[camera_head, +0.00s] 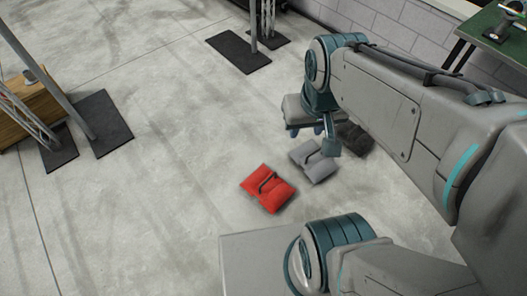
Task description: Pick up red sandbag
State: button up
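The red sandbag (267,188) lies on the grey concrete floor near the middle of the view. It has a dark strap across its middle and is fully visible. My gripper (318,131) is above and to the right of it in the picture, apart from it, over the area of the other sandbags. The fingers are small and partly hidden by the wrist, so their opening cannot be made out. Nothing is seen held in it.
A grey sandbag (315,160) and a black sandbag (355,138) lie in a row beside the red one. Stands with dark base plates (238,51) are at the back and left, near a wooden box (38,112). A green table (495,32) is top right.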

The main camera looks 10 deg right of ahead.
aim_at(272, 192)
jog(key=u, duration=0.8)
jog(key=i, duration=0.5)
jog(key=z, duration=0.5)
